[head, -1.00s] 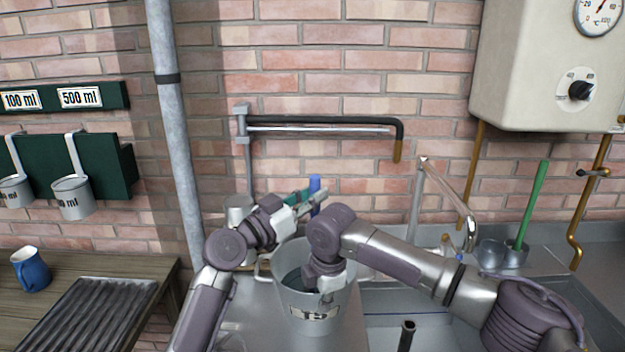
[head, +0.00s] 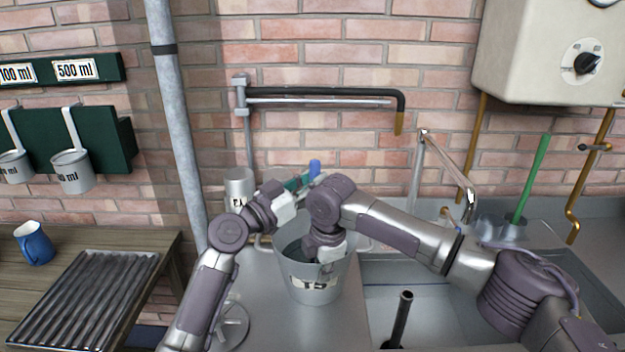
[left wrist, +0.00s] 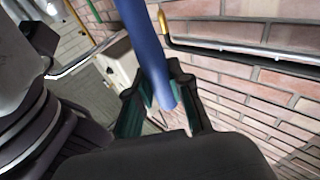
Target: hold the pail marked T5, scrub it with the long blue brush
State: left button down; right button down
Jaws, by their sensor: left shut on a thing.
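The metal pail marked T5 (head: 313,284) stands upright on the steel counter in the head view. My left gripper (head: 302,184) is above the pail's far side, shut on the blue brush handle (head: 315,166). In the left wrist view the blue handle (left wrist: 148,50) passes between the green-padded fingers (left wrist: 155,105). The brush head is hidden. My right gripper (head: 326,258) points down at the pail's mouth, near the front right of its rim. Its fingers are mostly hidden, so I cannot tell whether they grip the rim.
Another labelled metal container (head: 239,188) stands behind, left of the pail. A sink with an upright dark pipe (head: 400,318) lies to the right, below a tap (head: 458,175). A green-handled tool (head: 530,180) stands at the right. A blue mug (head: 34,243) and ribbed tray (head: 85,300) are left.

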pick_arm(q)
jog(key=shift+f, duration=0.5)
jog(key=shift+d, duration=0.1)
dwell(0.3)
